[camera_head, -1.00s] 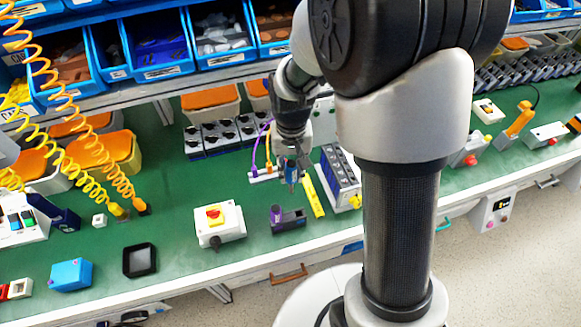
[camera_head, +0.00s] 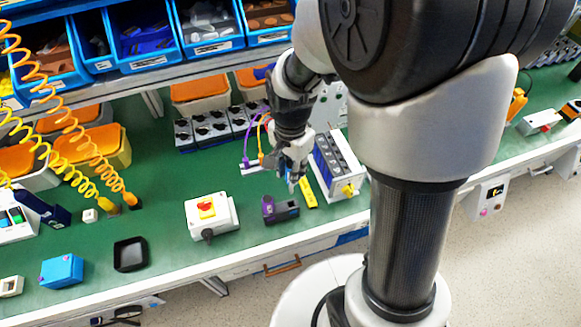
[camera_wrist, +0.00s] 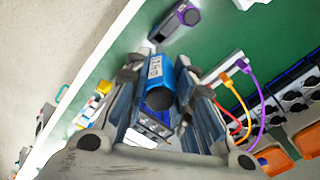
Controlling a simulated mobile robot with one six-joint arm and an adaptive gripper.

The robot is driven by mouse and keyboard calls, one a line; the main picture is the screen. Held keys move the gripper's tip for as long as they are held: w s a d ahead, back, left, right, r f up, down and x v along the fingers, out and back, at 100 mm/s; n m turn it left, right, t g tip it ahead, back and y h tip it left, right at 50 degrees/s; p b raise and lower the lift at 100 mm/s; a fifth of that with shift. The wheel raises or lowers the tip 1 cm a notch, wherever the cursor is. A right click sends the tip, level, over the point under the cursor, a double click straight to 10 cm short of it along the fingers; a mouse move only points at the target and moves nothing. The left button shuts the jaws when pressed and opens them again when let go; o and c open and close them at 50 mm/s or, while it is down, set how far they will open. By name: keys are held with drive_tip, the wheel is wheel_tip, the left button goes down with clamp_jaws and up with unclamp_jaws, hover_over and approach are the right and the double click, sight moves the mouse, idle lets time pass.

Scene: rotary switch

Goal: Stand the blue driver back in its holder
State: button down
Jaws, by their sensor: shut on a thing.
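My gripper (camera_head: 292,178) is shut on the blue driver (camera_wrist: 160,82), whose handle shows between the fingers in the wrist view. In the head view the gripper mostly hides the driver. A small dark block with a purple-topped piece at one end, which looks like the holder (camera_head: 286,211), stands on the green bench just below the gripper in the picture. It also shows in the wrist view (camera_wrist: 171,24), beyond the driver and apart from it. The driver is above the bench; its tip and the holder's opening cannot be made out.
A yellow strip (camera_head: 308,194) and a grey module rack (camera_head: 338,165) stand close on the right. A white box with a red-and-yellow rotary switch (camera_head: 211,215) stands to the left. Purple and orange cables (camera_head: 258,140) rise behind. Bare green bench lies between switch and holder.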

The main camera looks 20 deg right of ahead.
sight(291, 193)
drive_tip(key=shift+f+b, duration=2.15)
drive_tip(key=shift+f, duration=0.85)
drive_tip(key=shift+f, duration=0.2)
drive_tip(key=shift+f+b, duration=2.5)
drive_tip(key=shift+f, duration=0.9)
drive_tip(key=c, duration=1.3)
unclamp_jaws()
wheel_tip(291, 193, up, 11)
drive_tip(key=shift+f, duration=0.1)
drive_tip(key=shift+r, duration=0.65)
